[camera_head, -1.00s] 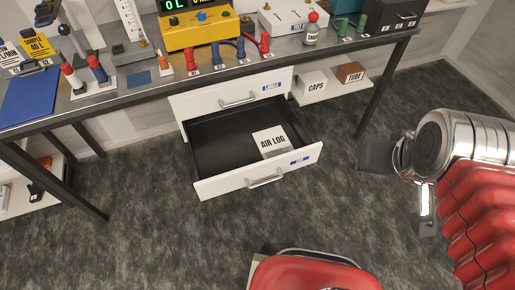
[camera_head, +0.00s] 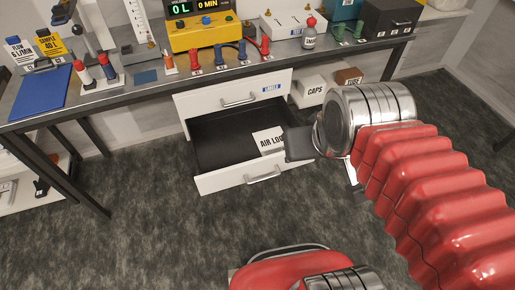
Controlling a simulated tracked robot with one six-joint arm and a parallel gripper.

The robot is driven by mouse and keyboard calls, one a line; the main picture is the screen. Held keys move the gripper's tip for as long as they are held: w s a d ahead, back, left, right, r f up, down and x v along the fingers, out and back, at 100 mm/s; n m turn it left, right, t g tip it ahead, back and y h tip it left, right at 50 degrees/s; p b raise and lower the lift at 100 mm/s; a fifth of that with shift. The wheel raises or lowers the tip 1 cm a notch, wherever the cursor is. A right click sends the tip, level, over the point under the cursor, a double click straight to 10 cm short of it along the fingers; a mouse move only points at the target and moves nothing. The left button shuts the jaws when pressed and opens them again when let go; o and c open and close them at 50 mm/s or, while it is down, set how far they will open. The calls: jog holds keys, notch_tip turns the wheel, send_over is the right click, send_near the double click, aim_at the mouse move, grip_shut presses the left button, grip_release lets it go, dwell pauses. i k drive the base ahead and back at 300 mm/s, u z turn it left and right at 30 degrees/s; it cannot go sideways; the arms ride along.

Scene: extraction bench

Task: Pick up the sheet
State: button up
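The sheet, white and marked "AIR LOG" (camera_head: 267,140), lies in the open lower drawer (camera_head: 212,183) under the bench. Its right side is covered in this view by my gripper (camera_head: 316,156). The gripper reaches in from the right, over the drawer's right edge. A dark flat part of it shows beside the sheet, and the silver wrist hides much of the rest. Whether its fingers are apart, and whether they touch the sheet, I cannot tell.
The closed upper drawer (camera_head: 205,98) sits above the open one. The bench top (camera_head: 130,94) holds a yellow meter (camera_head: 198,36), a blue folder (camera_head: 42,93) and several coloured posts. A shelf at the right holds a CAPS box (camera_head: 313,91). The floor before the drawer is clear.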

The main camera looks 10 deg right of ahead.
aim_at(269, 141)
jog(key=u, duration=0.7)
jog(key=i, duration=1)
jog(key=u, duration=0.05)
